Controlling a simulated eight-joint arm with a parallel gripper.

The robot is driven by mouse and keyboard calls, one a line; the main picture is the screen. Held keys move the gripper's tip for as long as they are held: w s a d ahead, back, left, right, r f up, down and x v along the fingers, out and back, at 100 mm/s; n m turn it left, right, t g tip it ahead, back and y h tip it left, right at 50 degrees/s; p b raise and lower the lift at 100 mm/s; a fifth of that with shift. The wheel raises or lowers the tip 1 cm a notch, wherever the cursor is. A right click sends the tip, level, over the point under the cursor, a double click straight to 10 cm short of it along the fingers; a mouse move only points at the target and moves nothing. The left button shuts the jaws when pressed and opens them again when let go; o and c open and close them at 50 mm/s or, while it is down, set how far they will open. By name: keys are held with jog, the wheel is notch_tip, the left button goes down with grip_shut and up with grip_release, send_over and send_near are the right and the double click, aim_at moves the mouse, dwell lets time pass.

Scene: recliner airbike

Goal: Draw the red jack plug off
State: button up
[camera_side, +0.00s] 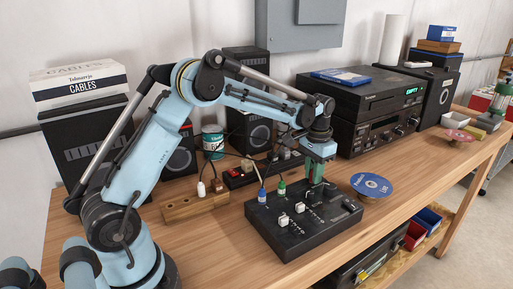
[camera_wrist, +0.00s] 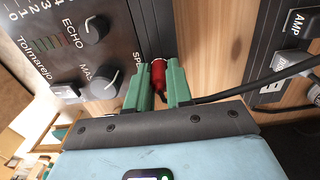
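In the wrist view the red jack plug (camera_wrist: 158,76) sits at the edge of the black mixer box (camera_wrist: 105,22), beside lettering that begins "SPE". A pale ring shows at its far end. My gripper (camera_wrist: 159,84) has green fingers on either side of the plug, with no clear gap between them and it. In the side view my gripper (camera_side: 316,173) reaches down to the back edge of the mixer box (camera_side: 290,248). The red plug is hidden there. A blue plug (camera_side: 262,194) and a green plug (camera_side: 281,187) stand along the same edge to the left.
A wooden block (camera_side: 194,207) with a white plug lies left of the box. A blue disc-topped reel (camera_side: 371,186) is close on the right. Black audio units (camera_side: 357,106) stand behind. In the wrist view, a black cable (camera_wrist: 235,91) runs right over the wood.

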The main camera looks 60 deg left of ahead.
grip_shut()
jog(key=shift+r, duration=0.75)
dwell(0.5)
jog(key=shift+r, duration=1.1)
